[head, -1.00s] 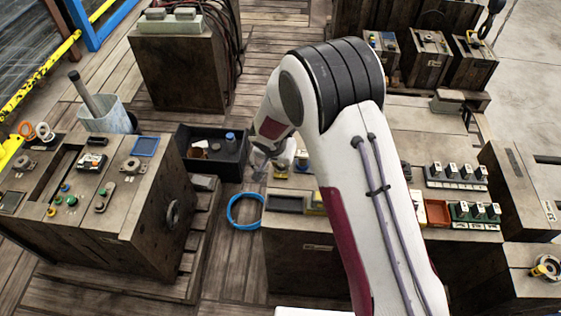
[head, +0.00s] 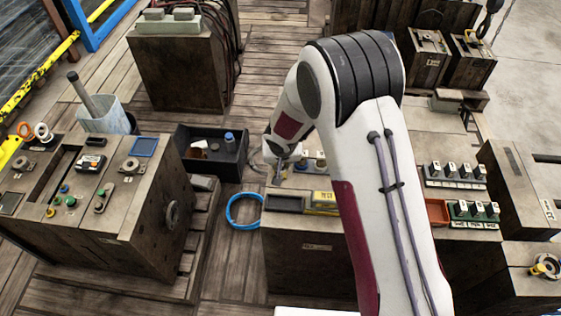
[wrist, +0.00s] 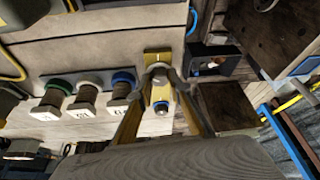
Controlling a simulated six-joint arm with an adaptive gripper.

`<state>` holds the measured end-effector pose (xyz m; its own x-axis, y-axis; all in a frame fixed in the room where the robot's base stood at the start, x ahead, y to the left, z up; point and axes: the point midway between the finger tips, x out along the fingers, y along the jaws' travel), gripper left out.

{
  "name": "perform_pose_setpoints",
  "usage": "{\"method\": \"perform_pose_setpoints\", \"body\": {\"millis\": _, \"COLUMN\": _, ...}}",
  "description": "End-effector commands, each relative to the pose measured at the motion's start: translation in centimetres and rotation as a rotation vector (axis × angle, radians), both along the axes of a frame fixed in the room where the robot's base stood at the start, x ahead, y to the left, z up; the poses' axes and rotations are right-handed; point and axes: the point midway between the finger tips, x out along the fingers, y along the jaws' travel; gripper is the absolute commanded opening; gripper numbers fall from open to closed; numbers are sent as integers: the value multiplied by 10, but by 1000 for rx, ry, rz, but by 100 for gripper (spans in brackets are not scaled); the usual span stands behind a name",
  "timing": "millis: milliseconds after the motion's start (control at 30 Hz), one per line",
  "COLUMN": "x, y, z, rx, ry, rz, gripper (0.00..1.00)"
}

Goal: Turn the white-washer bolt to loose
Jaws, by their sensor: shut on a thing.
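The white-washer bolt (wrist: 88,93) stands upright in the middle of a row in the wrist view, between the green-washer bolt (wrist: 52,98) and the blue-washer bolt (wrist: 121,88). Each has a brown shank and a pale tagged head. My gripper (wrist: 161,78) is to the right of the row, apart from the white-washer bolt. Its fingers are shut on a pale rounded piece at a yellow plate (wrist: 157,56); what the piece is I cannot tell. In the head view my gripper (head: 278,176) is at the bench's left edge, beside short bolts (head: 303,164).
A black bin (head: 235,160) stands left of the bench, with a blue hoop (head: 244,210) on the floor. A yellow case (head: 322,201) and a dark tray (head: 285,203) lie at the bench's front. Rows of tagged blocks (head: 455,172) stand to the right.

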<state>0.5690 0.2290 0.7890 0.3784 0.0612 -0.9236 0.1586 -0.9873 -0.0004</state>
Motion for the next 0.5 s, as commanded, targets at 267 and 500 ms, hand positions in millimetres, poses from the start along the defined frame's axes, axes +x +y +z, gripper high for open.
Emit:
{"method": "perform_pose_setpoints", "body": {"millis": 267, "x": 0, "y": 0, "z": -1, "rx": 0, "ry": 1, "rz": 28, "gripper": 0}}
{"method": "perform_pose_setpoints", "body": {"millis": 500, "x": 0, "y": 0, "z": -1, "rx": 1, "ry": 2, "rz": 32, "gripper": 0}}
